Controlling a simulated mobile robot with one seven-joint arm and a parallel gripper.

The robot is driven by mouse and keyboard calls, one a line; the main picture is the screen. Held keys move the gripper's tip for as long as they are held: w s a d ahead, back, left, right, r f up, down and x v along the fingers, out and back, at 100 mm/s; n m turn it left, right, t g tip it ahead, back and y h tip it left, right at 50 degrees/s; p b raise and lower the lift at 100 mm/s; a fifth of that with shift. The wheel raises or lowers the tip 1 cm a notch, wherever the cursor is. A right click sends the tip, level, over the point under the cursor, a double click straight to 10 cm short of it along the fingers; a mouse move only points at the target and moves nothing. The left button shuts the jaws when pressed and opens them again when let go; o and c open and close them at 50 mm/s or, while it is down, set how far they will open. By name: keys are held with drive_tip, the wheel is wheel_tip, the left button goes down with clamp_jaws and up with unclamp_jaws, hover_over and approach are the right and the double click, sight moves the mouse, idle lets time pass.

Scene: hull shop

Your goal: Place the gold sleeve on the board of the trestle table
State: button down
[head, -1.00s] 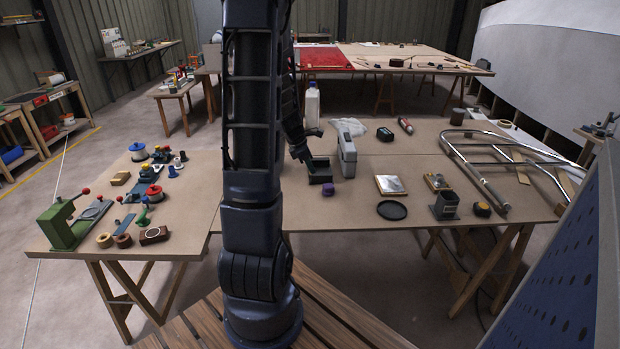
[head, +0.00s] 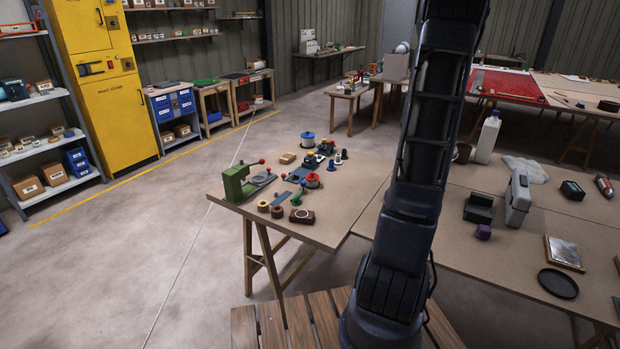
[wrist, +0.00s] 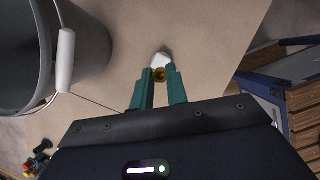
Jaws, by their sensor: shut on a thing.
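In the wrist view, my gripper (wrist: 159,77) has its two teal fingers closed on the gold sleeve (wrist: 159,73), a small ring-like piece at the fingertips. A tan board-like surface (wrist: 205,30) lies beyond it; I cannot tell the sleeve's height above it. In the head view, the gripper and the sleeve are hidden behind my arm. A tan trestle table (head: 345,222) stands in front of me, its left end crowded with tools and spools and its right part partly behind my arm.
A large grey bucket (wrist: 75,65) with a white handle grip is close left of the fingers. A white object (wrist: 162,58) lies just past the fingertips. On the table stand a green press (head: 236,184), a white bottle (head: 487,138), a grey canister (head: 518,198) and a black dish (head: 557,283).

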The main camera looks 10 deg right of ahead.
drive_tip(key=w+a+n+t, duration=0.1)
drive_tip(key=w+a+n, duration=0.2)
drive_tip(key=w+a, duration=0.8)
drive_tip(key=n+t+y, duration=0.1)
drive_tip(key=n+t, duration=0.2)
drive_tip(key=n, duration=0.5)
hover_over(293, 195)
drive_tip(key=f, duration=2)
drive_tip(key=shift+s+a, duration=0.35)
drive_tip(key=shift+a, duration=0.05)
drive_tip(key=shift+f, duration=0.1)
drive_tip(key=c, duration=1.8)
unclamp_jaws()
drive_tip(key=o, duration=0.4)
